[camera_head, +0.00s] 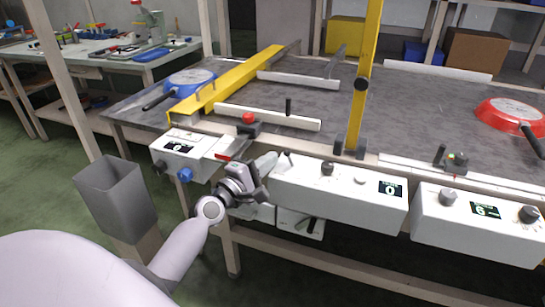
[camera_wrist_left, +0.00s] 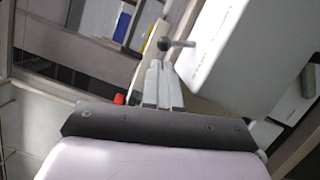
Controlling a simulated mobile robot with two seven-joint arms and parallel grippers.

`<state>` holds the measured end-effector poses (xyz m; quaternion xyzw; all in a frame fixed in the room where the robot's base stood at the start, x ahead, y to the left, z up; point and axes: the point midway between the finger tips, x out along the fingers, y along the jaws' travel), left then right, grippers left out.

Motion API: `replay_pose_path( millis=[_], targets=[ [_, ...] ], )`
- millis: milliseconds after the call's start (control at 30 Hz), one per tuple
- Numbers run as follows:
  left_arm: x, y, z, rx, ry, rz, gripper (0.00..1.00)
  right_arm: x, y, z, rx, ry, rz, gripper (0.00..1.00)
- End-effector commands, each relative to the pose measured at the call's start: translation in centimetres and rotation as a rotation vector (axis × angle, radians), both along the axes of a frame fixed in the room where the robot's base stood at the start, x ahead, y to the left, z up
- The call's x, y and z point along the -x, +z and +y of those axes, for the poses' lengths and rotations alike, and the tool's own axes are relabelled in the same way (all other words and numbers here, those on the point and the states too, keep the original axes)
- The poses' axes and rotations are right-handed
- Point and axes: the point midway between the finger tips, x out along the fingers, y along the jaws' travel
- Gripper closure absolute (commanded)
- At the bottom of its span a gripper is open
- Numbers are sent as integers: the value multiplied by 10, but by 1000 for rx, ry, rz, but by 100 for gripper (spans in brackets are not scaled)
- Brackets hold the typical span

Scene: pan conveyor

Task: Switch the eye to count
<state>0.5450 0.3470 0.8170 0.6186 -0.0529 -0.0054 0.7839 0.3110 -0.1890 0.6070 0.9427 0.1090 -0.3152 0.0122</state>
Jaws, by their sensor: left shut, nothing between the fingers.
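No part is plainly marked as the eye. A small dark round fitting (camera_head: 362,84) sits on the yellow post. The middle white control box (camera_head: 330,195) carries a dark knob (camera_head: 327,168), a pale button and a display reading 0. My left gripper (camera_head: 266,162) is shut and empty beside that box's left end. In the left wrist view the shut pale fingers (camera_wrist_left: 158,75) point at a dark ball-ended lever (camera_wrist_left: 178,43) next to a white box (camera_wrist_left: 235,55). I cannot tell whether the fingers touch the lever. My right gripper is out of view.
A left box (camera_head: 180,155) has a display and a blue knob; a right box (camera_head: 475,225) has a display and two knobs. A red pan (camera_head: 510,112) and a blue pan (camera_head: 190,78) lie on the conveyor. A grey bin (camera_head: 113,195) stands at left.

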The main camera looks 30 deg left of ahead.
Motion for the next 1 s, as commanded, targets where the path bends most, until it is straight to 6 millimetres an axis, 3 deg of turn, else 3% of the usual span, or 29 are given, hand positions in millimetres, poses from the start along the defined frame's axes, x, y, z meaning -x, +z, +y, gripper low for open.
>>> replay_pose_path(
  millis=[200,1000],
  targets=[
    [-8,3,-9,0,0,0,100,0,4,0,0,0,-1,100],
    [-8,6,-11,-71,0,18,100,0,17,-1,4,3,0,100]
  ],
)
